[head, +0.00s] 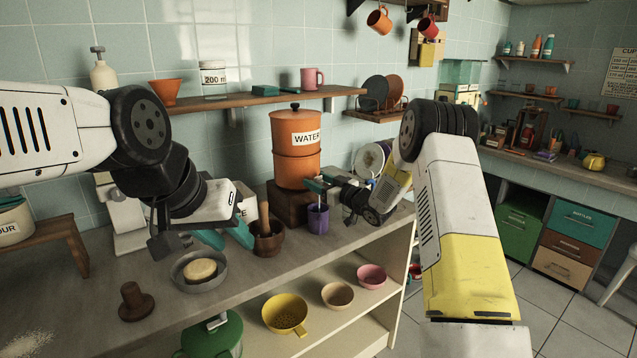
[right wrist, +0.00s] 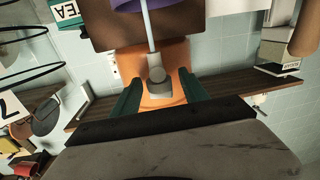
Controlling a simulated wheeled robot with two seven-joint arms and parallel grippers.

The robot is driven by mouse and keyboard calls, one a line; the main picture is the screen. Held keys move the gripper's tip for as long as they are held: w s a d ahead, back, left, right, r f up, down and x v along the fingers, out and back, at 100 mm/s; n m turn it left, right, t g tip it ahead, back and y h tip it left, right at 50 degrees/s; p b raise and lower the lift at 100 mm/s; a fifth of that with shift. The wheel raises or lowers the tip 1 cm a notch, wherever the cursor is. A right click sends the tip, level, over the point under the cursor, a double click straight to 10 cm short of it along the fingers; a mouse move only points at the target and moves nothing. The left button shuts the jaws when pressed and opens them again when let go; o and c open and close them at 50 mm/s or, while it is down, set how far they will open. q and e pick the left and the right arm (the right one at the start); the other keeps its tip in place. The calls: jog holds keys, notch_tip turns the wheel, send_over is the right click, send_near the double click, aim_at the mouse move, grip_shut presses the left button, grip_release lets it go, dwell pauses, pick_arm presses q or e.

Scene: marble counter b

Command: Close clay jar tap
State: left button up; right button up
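The orange clay jar (head: 293,163), labelled WATER, stands on a dark wooden block (head: 285,205) against the wall. Its grey tap (right wrist: 157,75) shows in the right wrist view, upside down there, with a thin pale stream running from it to the purple cup (head: 318,219). My right gripper (head: 314,186) is in front of the jar. Its teal fingers are apart, one on each side of the tap (right wrist: 157,98), with gaps visible; it is open and holds nothing. My left gripper (head: 225,238) has its teal fingers apart above the counter, left of the mortar, and looks empty.
A mortar with a pestle (head: 268,240) stands left of the cup. A grey bowl (head: 190,287) with a pale round item and a brown wooden press (head: 136,303) are at the counter's front. A wall shelf (head: 250,99) runs behind the jar.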

grip_shut()
jog(key=m+t+h, duration=0.2)
jog(key=h, duration=0.1)
jog(key=shift+a+r, duration=0.1)
jog(key=shift+a, duration=0.05)
jog(key=shift+m+t+h, duration=0.5)
jog(key=shift+m+h, duration=0.2)
jog(key=shift+h, duration=0.1)
jog(key=shift+o, duration=0.2)
grip_release()
